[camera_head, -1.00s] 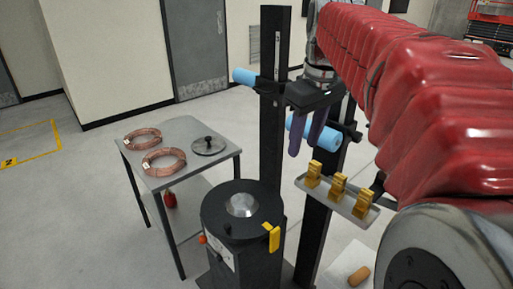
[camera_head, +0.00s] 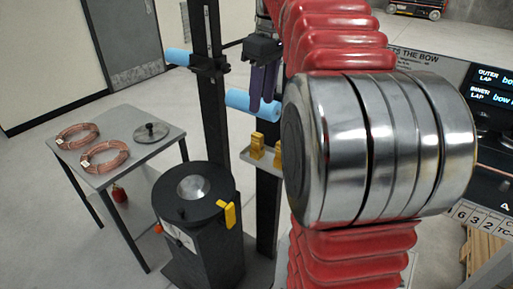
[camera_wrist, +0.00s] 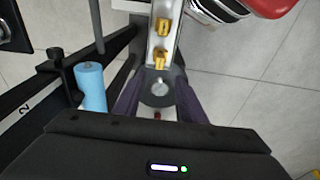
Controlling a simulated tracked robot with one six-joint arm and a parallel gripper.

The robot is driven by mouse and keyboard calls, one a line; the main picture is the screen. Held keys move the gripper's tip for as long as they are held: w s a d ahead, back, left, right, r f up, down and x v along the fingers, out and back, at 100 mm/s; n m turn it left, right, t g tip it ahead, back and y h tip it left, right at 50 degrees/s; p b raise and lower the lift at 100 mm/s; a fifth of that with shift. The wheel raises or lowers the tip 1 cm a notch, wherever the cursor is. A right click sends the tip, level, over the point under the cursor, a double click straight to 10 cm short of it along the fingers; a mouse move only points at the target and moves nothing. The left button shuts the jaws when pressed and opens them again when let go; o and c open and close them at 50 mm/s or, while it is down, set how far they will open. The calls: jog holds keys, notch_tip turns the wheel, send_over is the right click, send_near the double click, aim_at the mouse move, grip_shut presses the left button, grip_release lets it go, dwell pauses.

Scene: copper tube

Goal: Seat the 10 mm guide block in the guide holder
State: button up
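Gold guide blocks stand in a row on a narrow grey tray (camera_head: 262,168). In the head view two show, one at the left (camera_head: 257,145) and one beside it (camera_head: 278,153); my arm covers the tray's right part. In the wrist view two gold blocks (camera_wrist: 162,26) (camera_wrist: 159,59) stand on the pale tray, beyond my fingertips. I cannot tell which is the 10 mm one. My gripper (camera_head: 262,110) points down above the tray's left end. Its purple fingers (camera_wrist: 160,78) are apart, with a grey round part (camera_wrist: 160,88) showing between them and no block held. I cannot identify the guide holder.
A blue roller (camera_head: 252,103) is close beside my gripper, and another (camera_head: 178,57) is on the black post (camera_head: 207,110). A black drum stand (camera_head: 205,235) with a yellow piece (camera_head: 230,214) stands in front. A table (camera_head: 150,152) with copper coils is left.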

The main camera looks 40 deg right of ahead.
aim_at(258, 134)
jog(key=f, duration=0.7)
jog(key=shift+w+a, duration=0.2)
jog(key=shift+w, duration=0.2)
jog(key=shift+f, duration=0.15)
jog(key=shift+w+f, duration=0.15)
jog(key=shift+f, duration=1.1)
jog(key=shift+w+f, duration=0.1)
jog(key=shift+f, duration=1.1)
jog(key=shift+c, duration=0.7)
grip_shut()
